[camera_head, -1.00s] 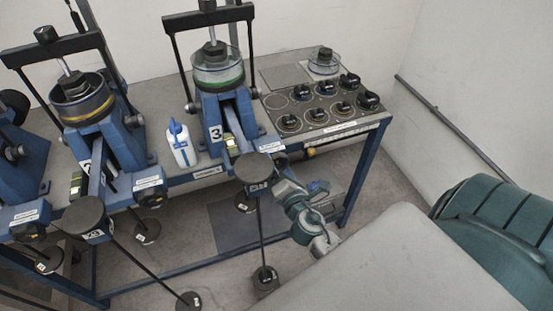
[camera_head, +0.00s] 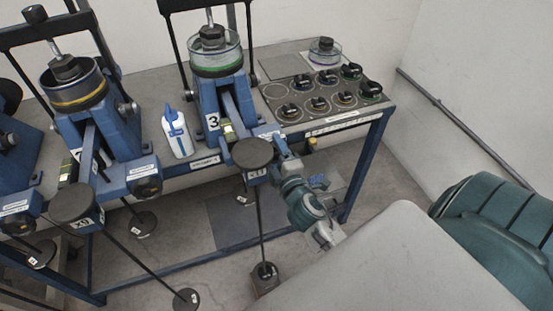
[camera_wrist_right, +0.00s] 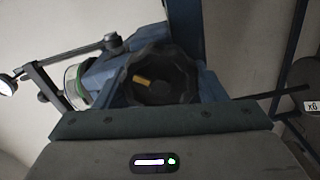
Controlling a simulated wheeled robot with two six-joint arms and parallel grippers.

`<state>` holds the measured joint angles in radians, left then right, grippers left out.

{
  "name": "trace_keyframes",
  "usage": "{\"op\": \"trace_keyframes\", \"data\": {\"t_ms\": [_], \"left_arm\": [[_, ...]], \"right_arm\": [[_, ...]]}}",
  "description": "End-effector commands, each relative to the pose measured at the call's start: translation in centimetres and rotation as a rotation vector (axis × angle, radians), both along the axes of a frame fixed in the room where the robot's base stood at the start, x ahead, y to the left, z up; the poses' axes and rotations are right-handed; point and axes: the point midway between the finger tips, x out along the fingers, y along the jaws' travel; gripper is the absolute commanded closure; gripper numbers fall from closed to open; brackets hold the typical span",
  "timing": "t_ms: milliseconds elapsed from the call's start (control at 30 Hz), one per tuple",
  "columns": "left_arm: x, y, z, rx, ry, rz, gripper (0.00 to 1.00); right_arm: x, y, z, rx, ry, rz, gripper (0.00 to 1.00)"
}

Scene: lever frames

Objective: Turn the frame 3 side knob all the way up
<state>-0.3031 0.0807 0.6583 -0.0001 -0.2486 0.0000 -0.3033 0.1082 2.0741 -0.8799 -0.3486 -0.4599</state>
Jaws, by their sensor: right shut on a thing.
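My right gripper (camera_head: 285,150) reaches up to the right side of frame 3 and is shut on the knob. In the head view the knob is hidden behind the gripper and the round dark weight (camera_head: 252,153) of the lever. My left gripper does not show.
A panel with several black knobs (camera_head: 325,92) lies on the bench to the right. A white bottle with a blue cap (camera_head: 178,133) stands left of frame 3. Another lever frame (camera_head: 85,105) stands further left. Weights on rods (camera_head: 264,270) hang near the floor.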

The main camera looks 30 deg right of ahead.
Motion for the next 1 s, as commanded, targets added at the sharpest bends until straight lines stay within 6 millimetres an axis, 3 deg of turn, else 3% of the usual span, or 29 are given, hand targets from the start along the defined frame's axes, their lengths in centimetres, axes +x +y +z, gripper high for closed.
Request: {"op": "trace_keyframes", "data": {"t_ms": [100, 133, 200, 233, 567, 1000], "left_arm": [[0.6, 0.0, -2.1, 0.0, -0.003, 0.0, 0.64], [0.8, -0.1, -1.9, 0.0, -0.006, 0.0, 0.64], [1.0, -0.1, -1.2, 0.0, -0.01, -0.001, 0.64], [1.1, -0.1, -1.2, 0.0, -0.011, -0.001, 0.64], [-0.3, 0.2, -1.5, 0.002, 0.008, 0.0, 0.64], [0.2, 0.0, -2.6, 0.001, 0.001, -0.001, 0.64]], "right_arm": [[0.0, 0.0, -0.6, 0.202, -0.052, 0.001, 0.77], [0.0, 0.0, -0.3, 0.229, -0.057, 0.0, 0.34], [0.0, 0.0, 0.1, 0.217, -0.052, -0.001, 0.2], [0.0, 0.0, 0.1, 0.216, -0.052, -0.001, 0.18], [-0.4, 0.1, 0.0, 0.213, -0.051, 0.0, 0.18], [-5.3, 1.3, -0.1, 0.212, -0.051, 0.0, 0.18]]}}
